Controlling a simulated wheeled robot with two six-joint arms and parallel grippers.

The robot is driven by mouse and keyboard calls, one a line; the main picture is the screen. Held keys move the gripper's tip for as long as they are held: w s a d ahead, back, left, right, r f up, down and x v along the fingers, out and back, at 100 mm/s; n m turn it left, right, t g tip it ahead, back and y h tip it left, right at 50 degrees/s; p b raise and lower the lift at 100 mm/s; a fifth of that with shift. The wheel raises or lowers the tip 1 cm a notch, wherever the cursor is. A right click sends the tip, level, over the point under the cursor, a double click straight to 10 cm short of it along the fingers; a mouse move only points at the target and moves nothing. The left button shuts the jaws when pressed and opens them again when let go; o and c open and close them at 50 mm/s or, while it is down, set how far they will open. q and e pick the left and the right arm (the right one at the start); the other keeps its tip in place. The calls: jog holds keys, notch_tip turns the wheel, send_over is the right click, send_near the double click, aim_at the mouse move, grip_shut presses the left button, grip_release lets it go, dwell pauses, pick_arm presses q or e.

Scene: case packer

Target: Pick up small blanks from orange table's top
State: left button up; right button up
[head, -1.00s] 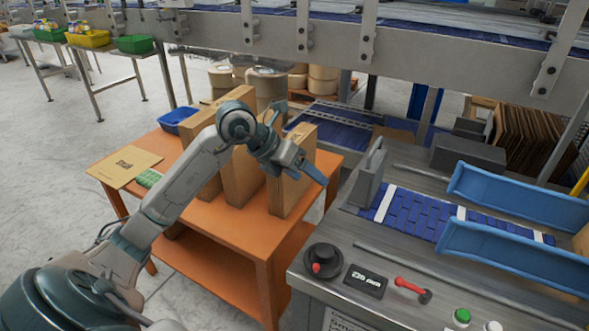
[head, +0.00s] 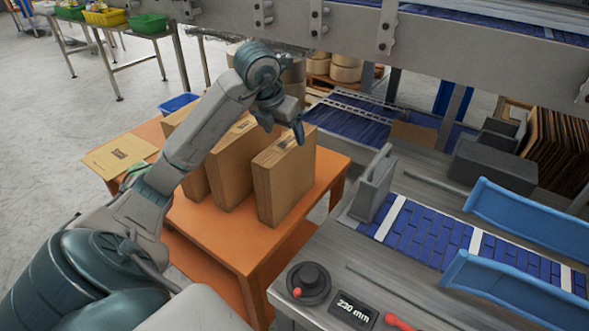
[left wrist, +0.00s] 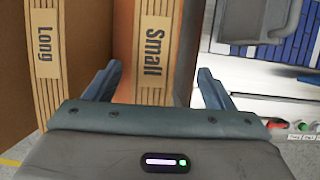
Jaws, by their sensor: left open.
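The small blanks (head: 285,182) are a thick upright brown cardboard stack at the right of the orange table's top (head: 238,238). In the left wrist view the stack's top edge reads "Small" (left wrist: 154,45). My left gripper (head: 292,130) points down over this stack, open and empty. In the left wrist view its fingers (left wrist: 158,82) stand apart, one to each side of the Small stack's edge. I cannot tell how far above the stack they are. My right gripper is not in view.
More upright stacks (head: 232,165) stand close to the left. A flat brown sheet (head: 118,157) and a blue bin (head: 179,103) are also on the table. The machine, with a grey upright plate (head: 373,187) and blue rails (head: 525,220), is close on the right.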

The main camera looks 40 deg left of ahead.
aim_at(286, 143)
pick_arm(q)
jog(key=x, duration=0.3)
jog(key=shift+s+f, duration=0.1)
jog(key=shift+f, duration=0.4)
jog(key=x, duration=0.1)
jog(key=p+x, duration=0.1)
jog(key=x, duration=0.1)
jog(key=a+x, duration=0.1)
jog(key=x, duration=0.1)
jog(key=shift+w+r, duration=0.15)
jog(key=shift+w, duration=0.2)
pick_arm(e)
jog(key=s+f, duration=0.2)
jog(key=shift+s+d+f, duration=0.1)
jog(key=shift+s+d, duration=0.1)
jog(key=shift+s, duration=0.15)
pick_arm(q)
jog(key=shift+f, duration=0.4)
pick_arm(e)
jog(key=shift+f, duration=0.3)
pick_arm(q)
grip_shut()
jog(key=shift+r, duration=0.15)
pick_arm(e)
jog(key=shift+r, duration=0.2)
